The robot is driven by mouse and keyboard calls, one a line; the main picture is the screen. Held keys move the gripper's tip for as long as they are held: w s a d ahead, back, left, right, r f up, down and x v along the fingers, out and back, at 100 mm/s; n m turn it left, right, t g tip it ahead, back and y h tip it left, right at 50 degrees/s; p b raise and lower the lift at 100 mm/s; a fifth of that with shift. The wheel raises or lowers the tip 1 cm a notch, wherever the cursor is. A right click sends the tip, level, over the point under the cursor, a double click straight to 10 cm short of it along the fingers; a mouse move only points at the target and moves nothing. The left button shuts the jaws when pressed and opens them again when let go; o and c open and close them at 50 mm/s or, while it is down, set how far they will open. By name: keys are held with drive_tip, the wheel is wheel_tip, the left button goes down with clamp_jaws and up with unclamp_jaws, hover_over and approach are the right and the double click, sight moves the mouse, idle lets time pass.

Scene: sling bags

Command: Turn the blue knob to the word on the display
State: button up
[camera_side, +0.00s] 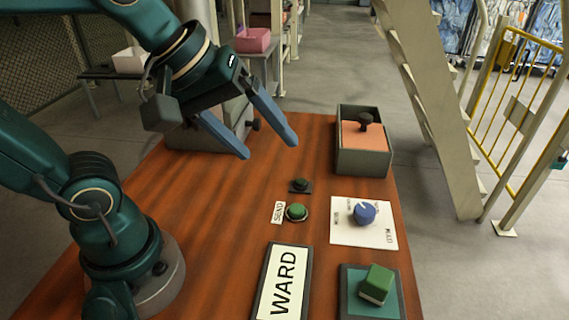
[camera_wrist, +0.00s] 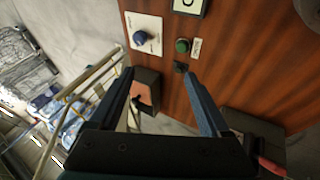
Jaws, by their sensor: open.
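The blue knob (camera_side: 364,212) sits on a white plate (camera_side: 345,237) on the right side of the wooden table. Small words are printed around it, too small to read surely. A pale mark shows on the knob, but which word it points to I cannot tell. The display (camera_side: 283,285) at the front reads WARD. My gripper (camera_side: 269,148) is open and empty above the back of the table, apart from the knob. In the wrist view, the knob (camera_wrist: 140,38) lies beyond my open gripper (camera_wrist: 158,73), and only a corner of the display (camera_wrist: 189,6) shows.
A green button (camera_side: 297,212) beside a SEND label and a small dark piece (camera_side: 300,186) lie left of the knob. A grey box (camera_side: 364,160) with an orange inside and black-knobbed piece stands behind. A green block (camera_side: 376,284) rests on a dark-framed pad in front.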

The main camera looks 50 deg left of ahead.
drive_tip(key=s+a+f+m+g+y, duration=0.2)
drive_tip(key=s+m, duration=0.4)
drive_tip(key=m, duration=0.5)
drive_tip(key=shift+a+f+y, duration=0.3)
drive_tip(key=shift+a+f, duration=0.25)
drive_tip(key=shift+a, duration=0.8)
drive_tip(key=shift+n, duration=0.3)
